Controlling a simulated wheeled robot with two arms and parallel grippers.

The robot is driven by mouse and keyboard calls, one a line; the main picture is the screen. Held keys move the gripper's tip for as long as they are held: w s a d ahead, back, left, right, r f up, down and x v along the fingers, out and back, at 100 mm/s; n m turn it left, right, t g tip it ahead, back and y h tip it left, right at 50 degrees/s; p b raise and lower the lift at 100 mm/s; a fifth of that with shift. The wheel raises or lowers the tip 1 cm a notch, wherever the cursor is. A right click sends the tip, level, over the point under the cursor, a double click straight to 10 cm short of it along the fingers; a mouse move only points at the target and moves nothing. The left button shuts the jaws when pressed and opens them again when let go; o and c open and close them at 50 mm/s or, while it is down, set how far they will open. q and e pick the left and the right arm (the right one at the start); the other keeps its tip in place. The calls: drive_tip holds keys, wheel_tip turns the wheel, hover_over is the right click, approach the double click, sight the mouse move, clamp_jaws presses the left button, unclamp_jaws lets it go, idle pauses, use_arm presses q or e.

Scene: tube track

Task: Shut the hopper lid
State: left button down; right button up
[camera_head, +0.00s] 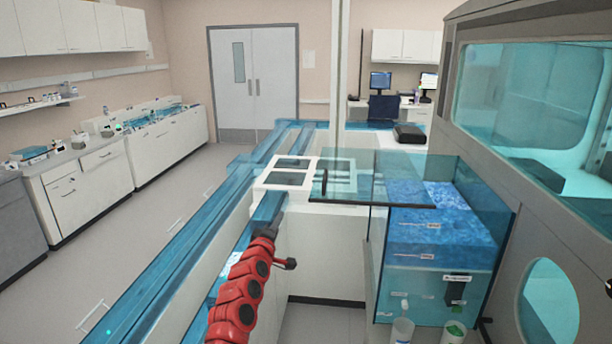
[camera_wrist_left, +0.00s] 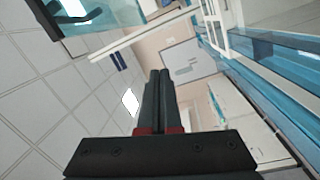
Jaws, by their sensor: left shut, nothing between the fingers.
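The hopper (camera_head: 440,235) is a clear teal box on the right, holding a mass of blue pieces. Its lid (camera_head: 345,188) is a dark-edged, see-through teal panel that juts out left from the top of the hopper, so part of the hopper top is uncovered. My left arm is red and comes up from the bottom. My left gripper (camera_head: 278,216) is small and dark at its far end, left of the lid and apart from it. In the left wrist view its fingers (camera_wrist_left: 160,74) are together and empty. My right gripper is not in view.
A long teal track (camera_head: 170,275) runs along the left of my arm. A large grey machine (camera_head: 560,210) bounds the right side. Bottles (camera_head: 402,328) stand below the hopper. The floor at left is clear.

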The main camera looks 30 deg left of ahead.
use_arm(q)
wheel_tip(320, 180, up, 8)
drive_tip(key=f+n+h, duration=0.1)
drive_tip(key=n+h, duration=0.1)
drive_tip(key=h, duration=0.1)
drive_tip(key=w+d+p, duration=0.3)
drive_tip(key=w+p, duration=0.3)
drive_tip(key=w, duration=0.4)
drive_tip(key=shift+w+d, duration=0.3)
idle(0.4)
